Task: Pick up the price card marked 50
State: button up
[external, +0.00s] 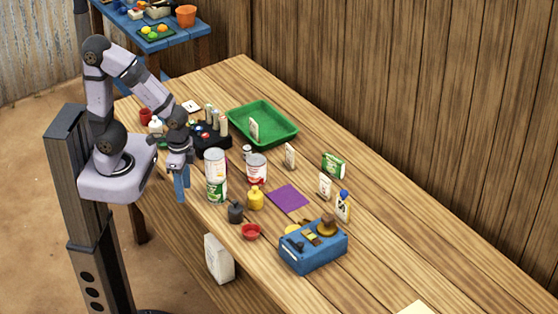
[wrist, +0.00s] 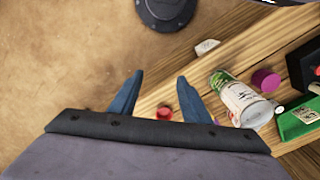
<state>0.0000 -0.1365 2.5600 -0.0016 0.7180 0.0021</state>
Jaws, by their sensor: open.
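Several small white cards with dark marks stand or lie on the wooden table. One card (external: 253,130) stands in the green tray (external: 284,138), one card (external: 290,155) stands right of the cans, and another card (external: 325,185) stands farther right. A flat white card (external: 191,106) lies near the back left. The marks are too small to read, so I cannot tell which says 50. My gripper (external: 182,192) hangs with its blue fingers pointing down by the table's near edge, left of the cans. In the wrist view my gripper (wrist: 160,76) is open and empty.
Two stacked cans (external: 215,165), another can (external: 256,168), a dark weight (external: 235,213) and a yellow one (external: 256,199) stand close to my gripper. A red dish (external: 251,231), purple mat (external: 289,197) and blue scale (external: 312,254) lie to the right. The table's right end is mostly clear.

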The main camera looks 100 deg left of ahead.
jog(key=w+d+f+n+h+b, duration=0.3)
jog(key=w+d+f+n+b, duration=0.1)
jog(key=w+d+n+b, duration=0.1)
jog(key=w+d+n+t+h+b, duration=0.3)
jog(key=w+n+t+h+b, duration=0.15)
jog(key=w+n, duration=0.65)
jog(key=n+t+y+b, duration=0.7)
jog(key=n+t+b, duration=0.3)
jog(key=n+t, duration=0.65)
send_over(343, 205)
jog(key=s+a, duration=0.1)
jog(key=s, duration=0.2)
jog(key=shift+w+f+n+g+h, duration=0.1)
jog(key=shift+f+n+g, duration=0.4)
jog(key=shift+f, duration=0.4)
jog(key=shift+s+f+n+g+h, duration=0.1)
jog(key=shift+f+n+g, duration=0.4)
jog(key=shift+f, duration=0.35)
jog(key=shift+w+f+n+g+h, duration=0.1)
jog(key=shift+f+n+g, duration=0.4)
jog(key=shift+f, duration=0.4)
